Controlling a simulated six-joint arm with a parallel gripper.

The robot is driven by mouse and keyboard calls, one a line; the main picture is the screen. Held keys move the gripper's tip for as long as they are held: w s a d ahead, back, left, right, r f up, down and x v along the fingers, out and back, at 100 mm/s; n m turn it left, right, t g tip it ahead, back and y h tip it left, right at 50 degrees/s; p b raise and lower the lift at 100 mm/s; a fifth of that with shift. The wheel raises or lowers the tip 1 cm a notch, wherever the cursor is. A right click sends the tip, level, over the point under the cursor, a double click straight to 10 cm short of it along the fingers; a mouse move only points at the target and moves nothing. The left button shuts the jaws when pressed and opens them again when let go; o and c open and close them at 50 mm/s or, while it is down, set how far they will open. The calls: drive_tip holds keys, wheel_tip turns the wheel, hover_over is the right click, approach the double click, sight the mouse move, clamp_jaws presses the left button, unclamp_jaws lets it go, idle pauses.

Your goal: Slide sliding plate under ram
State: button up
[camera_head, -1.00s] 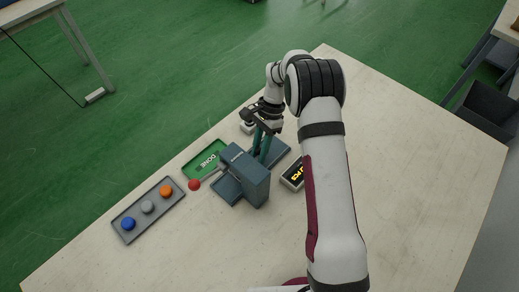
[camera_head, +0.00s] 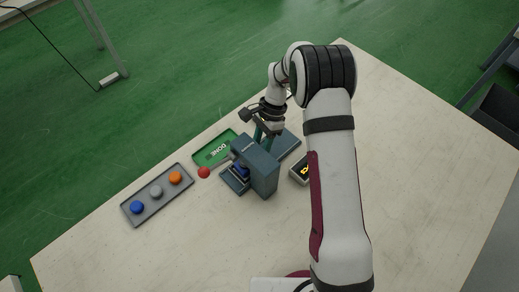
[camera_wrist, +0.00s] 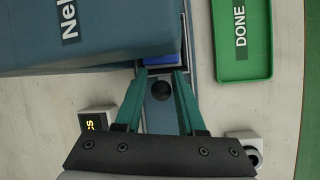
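The blue-grey press with its ram housing (camera_head: 262,172) stands on the table; its housing fills the upper left of the wrist view (camera_wrist: 100,35). The sliding plate (camera_wrist: 159,117) runs along the press base and has a round black knob (camera_wrist: 161,90). A blue piece (camera_wrist: 163,59) shows at the housing's edge in the wrist view and below the housing in the head view (camera_head: 240,170). My gripper (camera_wrist: 162,72) points down beside the housing, its teal fingers apart on either side of the knob with gaps visible. Whether they touch the plate is unclear.
A red ball (camera_head: 204,172) sits left of the press. A green DONE tray (camera_head: 214,148) lies behind it. A grey tray (camera_head: 158,194) holds blue, grey and orange pieces. A small display box (camera_head: 300,169) stands right of the press. The front table area is clear.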

drive_tip(key=v, duration=1.6)
drive_tip(key=s+d+r+n+t, duration=0.1)
drive_tip(key=s+r+n, duration=0.1)
drive_tip(key=s+r, duration=0.4)
drive_tip(key=s+d+r+n+t, duration=0.15)
drive_tip(key=s+r, duration=0.25)
drive_tip(key=s, duration=0.5)
drive_tip(key=s+d+f+n, duration=0.1)
drive_tip(key=s+f, duration=0.1)
drive_tip(key=s, duration=0.6)
drive_tip(key=s+d+f+n+t, duration=0.1)
drive_tip(key=s+f, duration=0.2)
drive_tip(key=s, duration=0.5)
drive_tip(key=shift+n+h, duration=0.35)
drive_tip(key=shift+h, duration=0.05)
drive_tip(key=shift+t, duration=0.25)
